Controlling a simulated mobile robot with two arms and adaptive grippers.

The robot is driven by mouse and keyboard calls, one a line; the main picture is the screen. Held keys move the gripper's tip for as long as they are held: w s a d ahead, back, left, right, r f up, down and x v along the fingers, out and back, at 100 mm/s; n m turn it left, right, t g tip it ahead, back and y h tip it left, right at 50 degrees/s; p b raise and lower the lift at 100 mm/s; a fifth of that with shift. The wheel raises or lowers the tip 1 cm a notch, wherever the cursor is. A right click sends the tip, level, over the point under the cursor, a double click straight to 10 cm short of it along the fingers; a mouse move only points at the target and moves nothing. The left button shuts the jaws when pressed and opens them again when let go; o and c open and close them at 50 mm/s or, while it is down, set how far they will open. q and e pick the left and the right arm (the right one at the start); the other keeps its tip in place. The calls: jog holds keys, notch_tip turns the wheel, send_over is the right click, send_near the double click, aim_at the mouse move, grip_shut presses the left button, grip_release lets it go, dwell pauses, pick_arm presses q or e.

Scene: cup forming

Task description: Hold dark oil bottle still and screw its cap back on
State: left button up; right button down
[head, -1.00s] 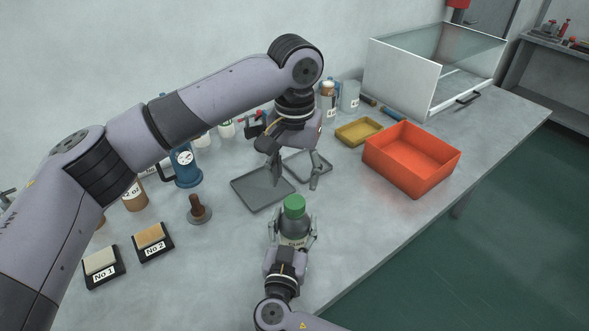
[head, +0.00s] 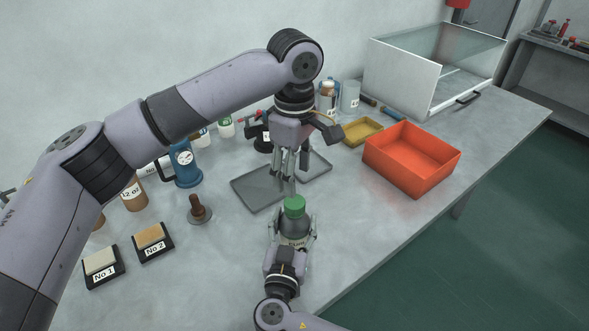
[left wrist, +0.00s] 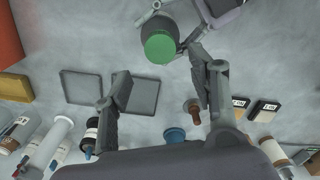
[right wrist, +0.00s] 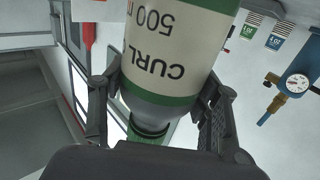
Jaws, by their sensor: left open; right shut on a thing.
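The dark bottle (head: 293,224) with a pale label stands upright near the table's front edge. A green cap (head: 294,204) sits on its top; I cannot tell how tight. My right gripper (head: 292,240) is shut on the bottle's body. The right wrist view shows the bottle (right wrist: 170,50) between the fingers, upside down in the picture, with its dark neck. My left gripper (head: 288,180) is open and empty, pointing down behind the bottle, apart from the cap. In the left wrist view the green cap (left wrist: 160,46) lies at the top, near the right finger.
Grey trays (head: 255,200) lie under and beside my left gripper. An orange bin (head: 390,172) and a yellow tray (head: 352,133) stand to the right. A brown-handled stamp (head: 198,210), a blue jug (head: 187,170) and labelled pads (head: 150,240) are on the left.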

aim_at(295, 202)
pick_arm(q)
jog(key=shift+f, duration=4)
jog(key=shift+c, duration=0.2)
